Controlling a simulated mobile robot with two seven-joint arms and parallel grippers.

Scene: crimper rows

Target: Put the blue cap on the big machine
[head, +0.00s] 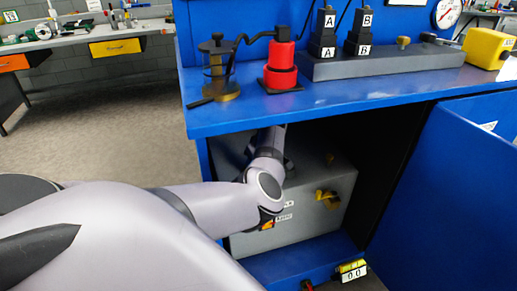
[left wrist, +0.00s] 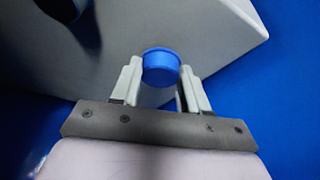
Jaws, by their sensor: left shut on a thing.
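The blue cap (left wrist: 161,66) is between the fingers of my left gripper (left wrist: 161,84) in the left wrist view. The gripper is shut on it. The big machine looks to be the grey box (head: 310,222) inside the open blue cabinet, with a brass-yellow fitting on its front. A pale grey surface (left wrist: 215,40), probably this machine, lies behind the cap in the left wrist view. I cannot tell whether the cap touches it. In the head view my left arm reaches into the cabinet under the top, and its gripper and the cap are hidden. My right gripper is not in view.
The blue worktop (head: 330,108) overhangs the cabinet opening. The blue door (head: 450,190) stands open at right. A dark cylinder (left wrist: 65,8) shows top left.

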